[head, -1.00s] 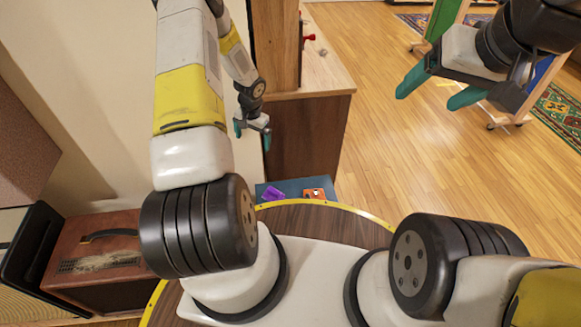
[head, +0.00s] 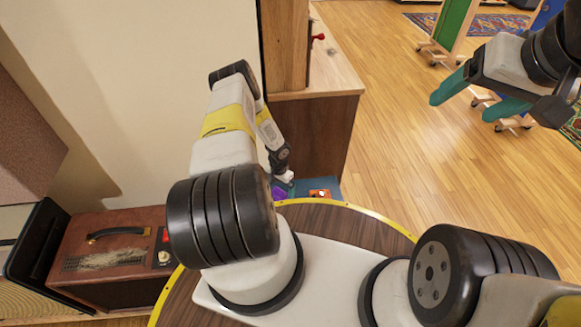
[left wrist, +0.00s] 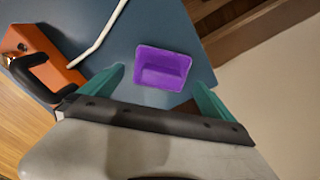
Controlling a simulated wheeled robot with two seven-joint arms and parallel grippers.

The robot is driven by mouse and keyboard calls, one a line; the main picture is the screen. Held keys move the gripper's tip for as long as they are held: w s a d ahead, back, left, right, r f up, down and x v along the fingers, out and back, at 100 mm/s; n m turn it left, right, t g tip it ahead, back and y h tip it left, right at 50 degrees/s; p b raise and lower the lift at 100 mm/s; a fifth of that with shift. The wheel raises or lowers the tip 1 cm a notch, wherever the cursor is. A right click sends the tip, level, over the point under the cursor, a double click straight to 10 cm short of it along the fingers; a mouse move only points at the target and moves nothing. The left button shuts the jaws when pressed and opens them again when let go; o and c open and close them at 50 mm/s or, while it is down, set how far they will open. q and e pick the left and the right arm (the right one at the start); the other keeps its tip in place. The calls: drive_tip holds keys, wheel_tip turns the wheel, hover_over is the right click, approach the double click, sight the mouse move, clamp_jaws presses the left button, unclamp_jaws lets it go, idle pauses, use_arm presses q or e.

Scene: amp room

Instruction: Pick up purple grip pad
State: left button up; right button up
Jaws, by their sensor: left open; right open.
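The purple grip pad (left wrist: 163,68) looks like a small shallow purple tray and lies on a blue surface (left wrist: 120,60). In the head view only a bit of the pad (head: 278,192) shows beside my left gripper (head: 283,184). In the left wrist view my left gripper (left wrist: 163,88) is open, with one teal finger on each side of the pad's near edge. I cannot tell whether the fingers touch it. My right gripper (head: 478,103) is open and empty, high at the right over the wooden floor.
An orange object with a black handle (left wrist: 38,60) lies left of the pad, with a white rod (left wrist: 98,38) between them. The orange object also shows in the head view (head: 320,194). A wooden cabinet (head: 312,135) stands just behind. A brown amp case (head: 112,255) sits at left.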

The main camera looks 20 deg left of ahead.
use_arm(q)
drive_tip(key=shift+f, duration=1.25)
drive_tip(key=c, duration=1.3)
drive_tip(key=shift+r, duration=0.1)
drive_tip(key=shift+c, duration=0.2)
wheel_tip(320, 180, up, 10)
drive_tip(key=shift+f, duration=0.1)
